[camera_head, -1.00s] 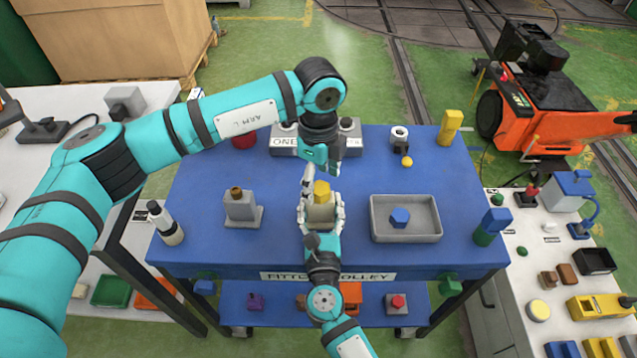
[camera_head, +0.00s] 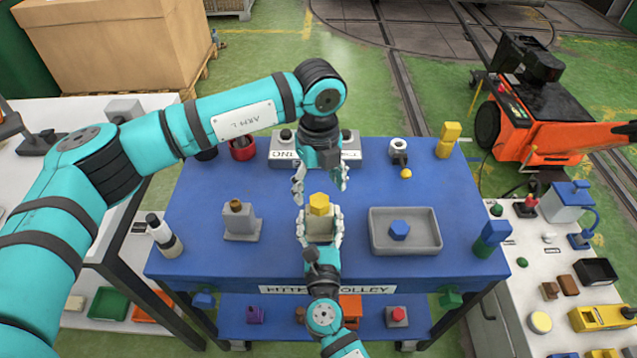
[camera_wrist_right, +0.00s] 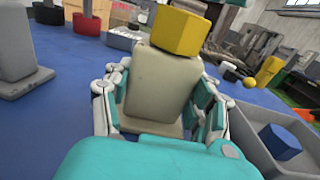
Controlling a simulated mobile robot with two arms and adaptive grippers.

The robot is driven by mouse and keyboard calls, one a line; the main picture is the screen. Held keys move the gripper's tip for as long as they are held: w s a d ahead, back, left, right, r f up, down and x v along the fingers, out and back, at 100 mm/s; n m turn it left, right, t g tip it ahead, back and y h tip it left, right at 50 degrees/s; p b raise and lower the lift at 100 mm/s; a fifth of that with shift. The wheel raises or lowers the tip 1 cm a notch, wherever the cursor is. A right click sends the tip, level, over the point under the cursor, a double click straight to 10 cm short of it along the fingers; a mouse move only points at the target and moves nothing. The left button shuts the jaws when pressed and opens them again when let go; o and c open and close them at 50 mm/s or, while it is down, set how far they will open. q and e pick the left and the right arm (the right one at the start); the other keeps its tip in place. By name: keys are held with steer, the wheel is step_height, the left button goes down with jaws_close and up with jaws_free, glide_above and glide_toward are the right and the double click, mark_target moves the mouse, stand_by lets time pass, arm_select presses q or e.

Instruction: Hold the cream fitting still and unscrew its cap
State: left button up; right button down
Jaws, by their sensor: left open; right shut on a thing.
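The cream fitting (camera_head: 319,229) stands upright on the blue trolley top with a yellow hexagonal cap (camera_head: 319,204) on it. My right gripper (camera_head: 320,235) comes in from the front and is shut on the fitting's body. The right wrist view shows its fingers on both sides of the cream body (camera_wrist_right: 158,92), with the yellow cap (camera_wrist_right: 180,34) clear above. My left gripper (camera_head: 320,183) is open and points down, its fingers spread just behind and above the cap. I cannot tell whether any finger touches the cap.
A grey fitting (camera_head: 241,222) stands to the left. A grey tray (camera_head: 405,250) with a blue hexagonal piece (camera_head: 399,230) lies to the right. A switch box (camera_head: 285,150) is behind my left gripper. A black-and-white bottle (camera_head: 164,236) and blue-green piece (camera_head: 491,238) stand near the side edges.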

mark_target(322, 199)
arm_select(q)
steer(key=m, duration=0.9)
steer(key=shift+d, duration=0.15)
steer(key=m, duration=0.9)
steer(key=shift+d, duration=0.1)
steer(key=shift+f, duration=0.1)
steer(key=shift+f, duration=1.9)
